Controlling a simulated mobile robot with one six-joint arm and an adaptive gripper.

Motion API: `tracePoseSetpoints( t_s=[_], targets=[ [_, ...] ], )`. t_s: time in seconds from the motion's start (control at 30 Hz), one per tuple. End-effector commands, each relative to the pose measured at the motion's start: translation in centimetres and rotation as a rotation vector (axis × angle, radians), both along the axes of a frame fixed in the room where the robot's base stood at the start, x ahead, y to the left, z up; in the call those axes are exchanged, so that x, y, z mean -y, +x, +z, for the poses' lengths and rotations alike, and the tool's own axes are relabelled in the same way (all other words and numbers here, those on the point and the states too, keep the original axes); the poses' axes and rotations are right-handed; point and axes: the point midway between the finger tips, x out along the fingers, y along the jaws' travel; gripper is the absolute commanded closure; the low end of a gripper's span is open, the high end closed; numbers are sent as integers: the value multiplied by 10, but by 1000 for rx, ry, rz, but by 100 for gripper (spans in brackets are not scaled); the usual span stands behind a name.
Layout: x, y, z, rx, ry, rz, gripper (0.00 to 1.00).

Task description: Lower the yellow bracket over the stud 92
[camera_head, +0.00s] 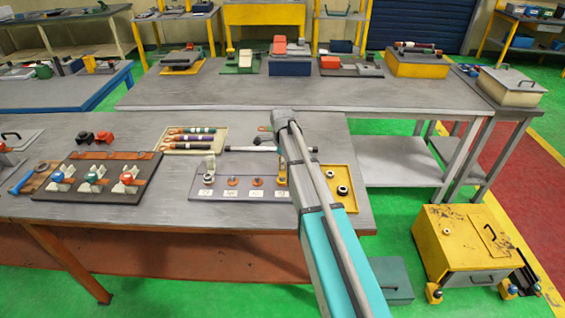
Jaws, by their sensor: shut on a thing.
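My gripper (279,154) is shut on the bracket's top; my arm hides much of both. Small studs or rings stand in a row on the plate, among them orange-based ones (232,181) and (257,182). The labels are too small to read, so I cannot tell which stud is 92. Whether the yellow bracket touches the plate or surrounds a stud is hidden.
A yellow tray (347,176) with dark-and-silver rings lies right of the plate. A tray of coloured rods (194,139) lies behind left. A dark board (98,178) with blue and red-topped clamps is at the left. Bare tabletop (175,210) shows in front.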

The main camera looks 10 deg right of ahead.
Motion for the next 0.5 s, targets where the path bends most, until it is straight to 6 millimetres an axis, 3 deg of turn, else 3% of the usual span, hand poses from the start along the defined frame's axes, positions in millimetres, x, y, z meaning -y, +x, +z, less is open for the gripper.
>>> tracePoseSetpoints(
  t_s=[0.5],
  targets=[
    [0,0,-5,0,0,0,96]
  ],
)
